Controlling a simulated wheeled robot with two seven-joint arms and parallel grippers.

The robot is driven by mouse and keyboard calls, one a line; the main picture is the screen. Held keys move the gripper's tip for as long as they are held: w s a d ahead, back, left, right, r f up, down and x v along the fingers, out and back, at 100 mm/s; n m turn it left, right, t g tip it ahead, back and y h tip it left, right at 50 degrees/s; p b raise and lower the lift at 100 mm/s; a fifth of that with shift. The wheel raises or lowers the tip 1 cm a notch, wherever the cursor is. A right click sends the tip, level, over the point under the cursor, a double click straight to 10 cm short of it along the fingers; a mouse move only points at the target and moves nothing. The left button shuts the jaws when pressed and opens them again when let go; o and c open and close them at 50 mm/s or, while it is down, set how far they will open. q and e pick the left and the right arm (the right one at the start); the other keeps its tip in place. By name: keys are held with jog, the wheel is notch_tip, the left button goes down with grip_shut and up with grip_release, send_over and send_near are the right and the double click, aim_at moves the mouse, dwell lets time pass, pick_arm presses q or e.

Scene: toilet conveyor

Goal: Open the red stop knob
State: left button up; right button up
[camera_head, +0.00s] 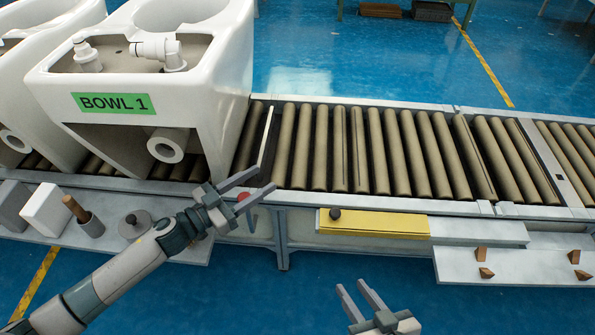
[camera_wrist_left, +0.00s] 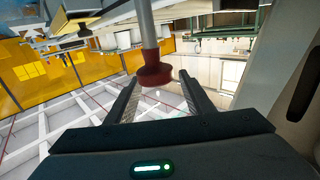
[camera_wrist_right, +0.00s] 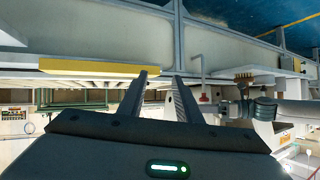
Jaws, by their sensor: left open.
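The red stop knob (camera_head: 243,196) shows at the conveyor's near side, partly hidden by my left gripper (camera_head: 265,179). In the left wrist view the knob (camera_wrist_left: 153,72) sits at the end of a pale stem, between and just beyond the tips of the open left fingers (camera_wrist_left: 158,88). I cannot tell if they touch it. My right gripper (camera_head: 351,285) is open and empty, low in front of the conveyor. The knob also shows in the right wrist view (camera_wrist_right: 204,98), well beyond the open right fingers (camera_wrist_right: 160,76).
A white toilet marked BOWL 1 (camera_head: 230,75) stands on the rollers, left of an upright white plate (camera_head: 265,140). Rollers (camera_head: 400,150) to the right are empty. A yellow block (camera_head: 375,224) and a white shelf (camera_head: 510,266) stick out on the near side.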

pick_arm(q)
jog(key=s+d+r+p, duration=0.3)
jog(key=d+r, duration=0.5)
jog(key=d, duration=0.3)
jog(key=shift+s+r+p, duration=0.2)
jog(key=shift+s+p, duration=0.2)
pick_arm(e)
jog(key=s+d+f+g+h, duration=0.2)
jog(key=s+d+f+g, duration=0.2)
jog(key=s+d+g, duration=0.1)
jog(key=shift+f, duration=0.4)
jog(key=shift+s, duration=0.1)
